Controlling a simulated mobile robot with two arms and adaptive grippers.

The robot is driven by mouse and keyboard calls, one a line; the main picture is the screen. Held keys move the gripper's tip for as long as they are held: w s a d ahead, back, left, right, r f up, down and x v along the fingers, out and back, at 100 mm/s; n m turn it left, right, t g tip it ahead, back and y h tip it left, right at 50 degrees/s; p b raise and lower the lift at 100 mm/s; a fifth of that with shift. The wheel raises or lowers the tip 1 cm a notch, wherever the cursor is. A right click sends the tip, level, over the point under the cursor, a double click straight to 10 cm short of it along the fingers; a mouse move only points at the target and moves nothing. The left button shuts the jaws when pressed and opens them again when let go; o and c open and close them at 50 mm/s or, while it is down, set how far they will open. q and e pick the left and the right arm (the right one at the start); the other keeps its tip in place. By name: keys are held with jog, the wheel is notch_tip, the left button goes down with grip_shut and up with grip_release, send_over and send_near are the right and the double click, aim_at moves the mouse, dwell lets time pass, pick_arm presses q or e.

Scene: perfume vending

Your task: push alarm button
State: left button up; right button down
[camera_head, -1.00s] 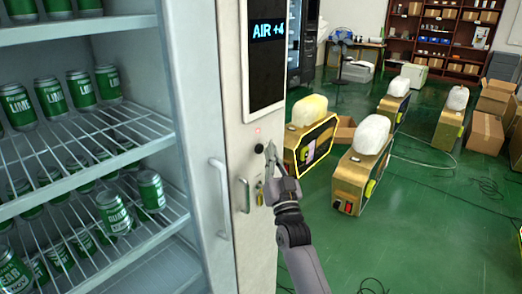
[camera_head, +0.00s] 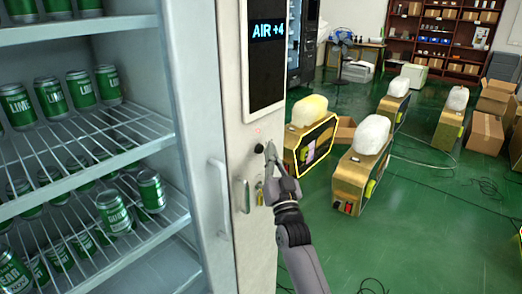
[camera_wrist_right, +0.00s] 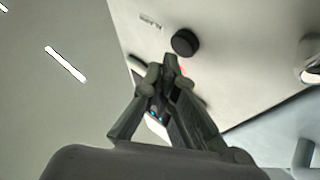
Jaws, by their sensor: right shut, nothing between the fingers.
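A round black button (camera_head: 259,148) sits on the pale front panel of the vending machine (camera_head: 231,130), below its display. A faint red light shows on the panel just above it in the head view. My right gripper (camera_head: 270,148) is shut and empty, its fingertips just right of the button. The button also shows in the right wrist view (camera_wrist_right: 185,42), a little beyond the closed fingertips (camera_wrist_right: 170,62). A gap appears to remain between tips and button, though touching is hard to judge. My left gripper is not in view.
The display (camera_head: 266,60) reads "AIR +4". Left of the panel stands a cabinet with wire shelves (camera_head: 95,160) of green cans. A vertical handle (camera_head: 218,195) sticks out below the button's left. Gold machines (camera_head: 310,150) stand on the green floor to the right.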

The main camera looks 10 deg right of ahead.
jog(key=shift+w+a, duration=0.25)
jog(key=shift+w, duration=0.05)
jog(key=shift+w+a, duration=0.25)
jog(key=shift+w, duration=0.05)
dwell(0.7)
jog(key=shift+d+r, duration=0.1)
jog(key=shift+s+d, duration=0.4)
jog(key=shift+s, duration=0.25)
jog(key=shift+p, duration=0.3)
jog(key=s+d+p, duration=0.1)
jog(key=s, duration=0.1)
jog(key=s+d+p, duration=0.1)
jog(key=s+d, duration=0.1)
dwell(0.3)
dwell(0.4)
